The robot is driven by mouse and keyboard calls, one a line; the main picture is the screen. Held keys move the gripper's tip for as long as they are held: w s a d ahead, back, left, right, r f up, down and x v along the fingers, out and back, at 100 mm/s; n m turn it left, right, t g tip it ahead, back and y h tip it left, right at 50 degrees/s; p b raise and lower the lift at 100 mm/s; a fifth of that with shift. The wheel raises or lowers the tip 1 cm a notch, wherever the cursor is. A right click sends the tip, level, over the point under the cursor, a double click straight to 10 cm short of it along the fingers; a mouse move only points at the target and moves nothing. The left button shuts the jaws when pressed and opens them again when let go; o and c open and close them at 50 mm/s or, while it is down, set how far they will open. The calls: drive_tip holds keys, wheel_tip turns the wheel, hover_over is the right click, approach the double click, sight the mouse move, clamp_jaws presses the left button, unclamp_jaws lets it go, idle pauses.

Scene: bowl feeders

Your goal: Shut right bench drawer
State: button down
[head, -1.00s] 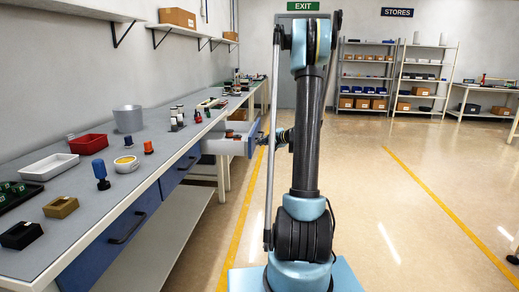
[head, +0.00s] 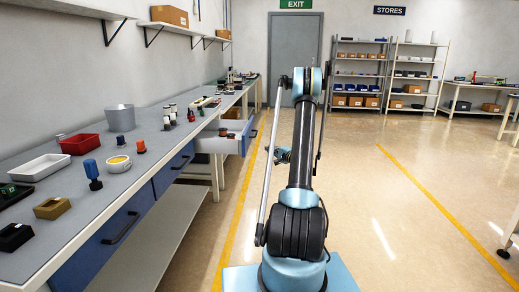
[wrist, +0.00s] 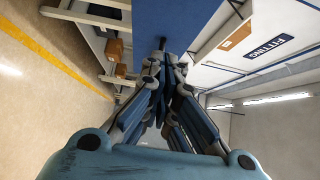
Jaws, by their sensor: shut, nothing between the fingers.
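One bench drawer (head: 219,147) at the far part of the left bench stands pulled out, with brown items inside. Its blue front (head: 248,137) faces the aisle. Two nearer blue drawers, the middle one (head: 178,163) and the front one (head: 118,230), look shut. My gripper (head: 279,154) is to the right of the open drawer's front and a little lower, with a gap between them in the head view. In the wrist view my gripper (wrist: 162,46) is shut and empty, its tips toward a blue panel (wrist: 185,20). Whether they touch is unclear.
The bench top (head: 150,140) carries a grey bucket (head: 119,117), a red tray (head: 81,143), a white tray (head: 40,168) and several small parts. A lower shelf (head: 150,230) runs under it. The floor right of the bench is free, with yellow lines.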

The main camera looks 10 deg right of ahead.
drive_tip(key=s+a+x, duration=0.1)
drive_tip(key=a+x, duration=0.1)
drive_tip(key=x, duration=1)
drive_tip(key=shift+a, duration=0.35)
drive_tip(key=shift+d, duration=0.1)
